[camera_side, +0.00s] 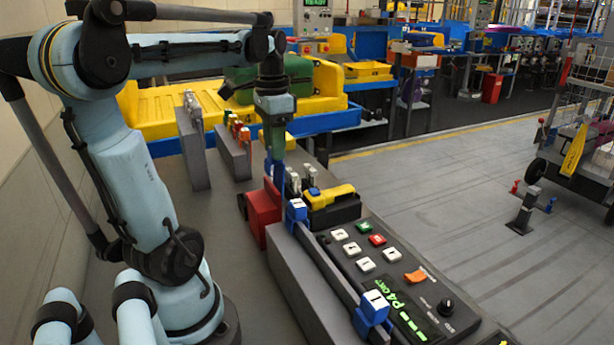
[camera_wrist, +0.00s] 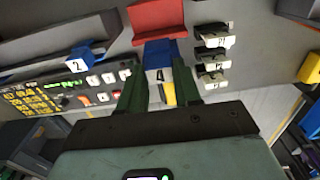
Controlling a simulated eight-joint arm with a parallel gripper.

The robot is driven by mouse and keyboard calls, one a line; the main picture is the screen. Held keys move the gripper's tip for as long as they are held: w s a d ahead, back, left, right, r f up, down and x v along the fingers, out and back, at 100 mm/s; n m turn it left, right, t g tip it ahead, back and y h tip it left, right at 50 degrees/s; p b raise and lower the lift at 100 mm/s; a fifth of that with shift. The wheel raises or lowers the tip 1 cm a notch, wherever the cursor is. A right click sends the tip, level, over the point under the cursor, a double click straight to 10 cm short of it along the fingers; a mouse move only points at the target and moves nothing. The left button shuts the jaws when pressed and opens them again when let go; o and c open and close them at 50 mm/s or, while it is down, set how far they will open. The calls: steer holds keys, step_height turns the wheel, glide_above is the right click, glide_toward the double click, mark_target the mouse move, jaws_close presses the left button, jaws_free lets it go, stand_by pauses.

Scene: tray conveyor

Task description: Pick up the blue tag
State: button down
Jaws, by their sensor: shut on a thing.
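My gripper (camera_wrist: 160,92) shows its two dark green fingers in the wrist view, closed on a blue tag (camera_wrist: 159,53) with a white face marked 4. The tag lies between the fingertips, close to a red block (camera_wrist: 158,18). Another blue tag (camera_wrist: 84,56), marked 2, sits on a dark rail to the left in the wrist view. In the side view, blue tags sit on the rail at its far end (camera_side: 297,210) and near end (camera_side: 373,307).
A black control panel (camera_side: 390,262) with white, red and green buttons runs beside the rail. A yellow and black device (camera_side: 330,200) stands at its far end. Several pale tags (camera_wrist: 212,50) stand right of the fingers in the wrist view. Grey stands (camera_side: 193,150) rise behind.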

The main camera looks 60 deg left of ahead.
steer(key=r, duration=0.6)
steer(key=shift+w+r, duration=0.15)
steer(key=shift+w, duration=0.15)
steer(key=s, duration=1.4)
steer(key=shift+r, duration=0.1)
step_height(320, 180, up, 6)
steer(key=shift+r, duration=0.35)
